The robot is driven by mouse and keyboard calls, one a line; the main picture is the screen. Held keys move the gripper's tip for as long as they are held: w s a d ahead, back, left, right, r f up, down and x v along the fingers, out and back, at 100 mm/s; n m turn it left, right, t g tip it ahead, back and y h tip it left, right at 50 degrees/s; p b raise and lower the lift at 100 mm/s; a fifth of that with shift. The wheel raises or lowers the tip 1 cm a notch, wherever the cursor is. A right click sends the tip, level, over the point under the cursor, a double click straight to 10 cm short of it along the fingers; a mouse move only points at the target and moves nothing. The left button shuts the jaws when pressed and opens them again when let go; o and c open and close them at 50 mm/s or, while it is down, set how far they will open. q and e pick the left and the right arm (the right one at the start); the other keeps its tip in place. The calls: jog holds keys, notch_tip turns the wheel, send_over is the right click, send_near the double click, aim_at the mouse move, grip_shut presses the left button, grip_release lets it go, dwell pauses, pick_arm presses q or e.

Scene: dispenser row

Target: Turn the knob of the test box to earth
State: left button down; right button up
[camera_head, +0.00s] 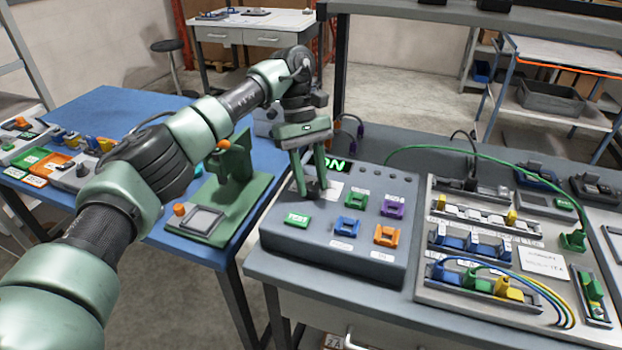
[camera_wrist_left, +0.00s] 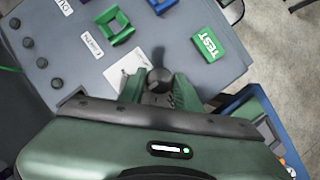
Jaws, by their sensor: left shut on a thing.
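The grey test box (camera_head: 325,245) stands on the bench at the middle of the head view, its top facing up. The dark knob (camera_wrist_left: 159,78) sits beside a white label plate, whose print I cannot read. My left gripper (camera_head: 312,190) points down at the knob, its green fingers on either side, shut on it. It also shows in the wrist view (camera_wrist_left: 160,92). The knob's pointing direction is not clear. My right gripper is not in view.
The box top carries a green TEST button (camera_head: 298,219) and blue (camera_head: 352,226), purple (camera_head: 393,206) and orange (camera_head: 387,236) sockets close to the gripper. A wiring panel (camera_head: 480,292) with terminals lies to the right. A blue table (camera_head: 125,108) with a green stand (camera_head: 232,185) is left.

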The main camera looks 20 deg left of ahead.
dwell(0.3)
pick_arm(q)
jog(key=c, duration=1)
grip_release()
jog(key=shift+v, duration=3.9)
jog(key=shift+r, duration=0.1)
